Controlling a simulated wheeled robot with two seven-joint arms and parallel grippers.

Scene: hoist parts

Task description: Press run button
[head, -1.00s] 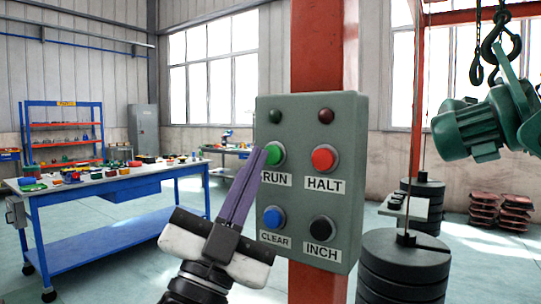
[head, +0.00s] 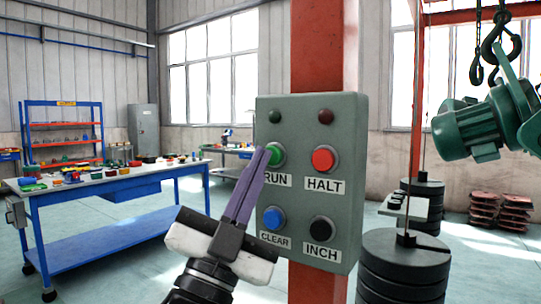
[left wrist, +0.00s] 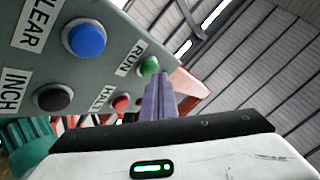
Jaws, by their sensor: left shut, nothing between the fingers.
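The grey-green control box (head: 298,190) is fixed to a red post. Its green RUN button (head: 276,154) is at upper left, partly covered by my fingertips; it also shows in the left wrist view (left wrist: 149,66). The red HALT button (head: 323,159) is to its right, the blue CLEAR button (head: 273,217) below it, and the black INCH button (head: 321,228) at lower right. My left gripper (head: 264,151) is shut and empty, its purple fingers tilted up with tips at the left edge of the RUN button. I cannot tell whether they touch it. My right gripper is out of view.
Two dark lamps (head: 325,116) sit above the buttons. A green motor (head: 483,125) and hooks hang at right, above black round weights (head: 403,265). A blue workbench (head: 110,190) with small parts stands at left. Open floor lies between bench and box.

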